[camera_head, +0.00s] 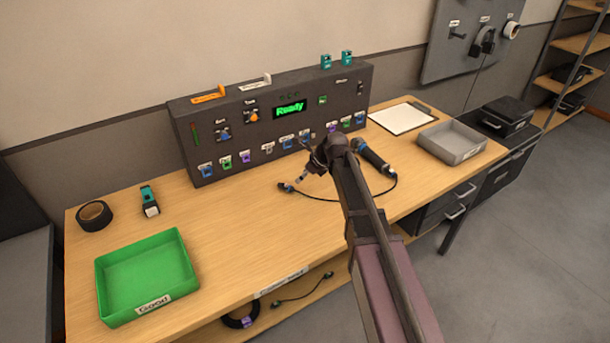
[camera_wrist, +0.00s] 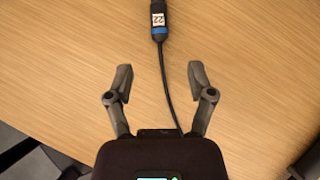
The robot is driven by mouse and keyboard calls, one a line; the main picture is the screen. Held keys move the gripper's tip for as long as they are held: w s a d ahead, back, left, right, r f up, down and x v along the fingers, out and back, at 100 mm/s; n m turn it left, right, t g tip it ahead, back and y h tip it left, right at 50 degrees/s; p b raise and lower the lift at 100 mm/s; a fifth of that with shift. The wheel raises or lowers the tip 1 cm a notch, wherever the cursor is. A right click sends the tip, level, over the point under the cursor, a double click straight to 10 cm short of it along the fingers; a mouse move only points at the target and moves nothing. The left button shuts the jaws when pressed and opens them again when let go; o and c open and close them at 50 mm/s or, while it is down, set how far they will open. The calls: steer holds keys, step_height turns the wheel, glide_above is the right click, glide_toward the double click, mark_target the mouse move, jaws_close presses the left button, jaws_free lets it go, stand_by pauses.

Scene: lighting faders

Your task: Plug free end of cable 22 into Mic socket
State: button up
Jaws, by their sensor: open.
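A dark plug with a blue ring and a white tag reading 22 (camera_wrist: 158,20) is at the top edge of the wrist view. Its cable (camera_wrist: 170,90) runs down between my fingers and under my gripper (camera_wrist: 160,83), which is open and empty. In the head view my gripper (camera_head: 306,172) is low over the table, close to the cable's dark end (camera_head: 285,187). From there the cable curves right towards a black and blue microphone (camera_head: 374,157). The grey panel (camera_head: 235,185) has a row of labelled sockets; their names are too small to read, so I cannot tell which is Mic.
The panel's screen (camera_head: 289,108) reads Ready. A green Good tray (camera_head: 145,275), a tape roll (camera_head: 94,214) and a teal item (camera_head: 149,201) lie at left. A clipboard (camera_head: 400,117) and grey tray (camera_head: 452,142) lie at right. The table's left middle is clear.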

mark_target(291, 186)
steer(key=shift+b+x, duration=3.5)
steer(key=shift+x, duration=0.85)
jaws_close()
steer(key=shift+r, duration=0.1)
steer(key=shift+r+p, duration=2.45)
steer(key=shift+p, duration=0.1)
steer(key=shift+d, duration=0.1)
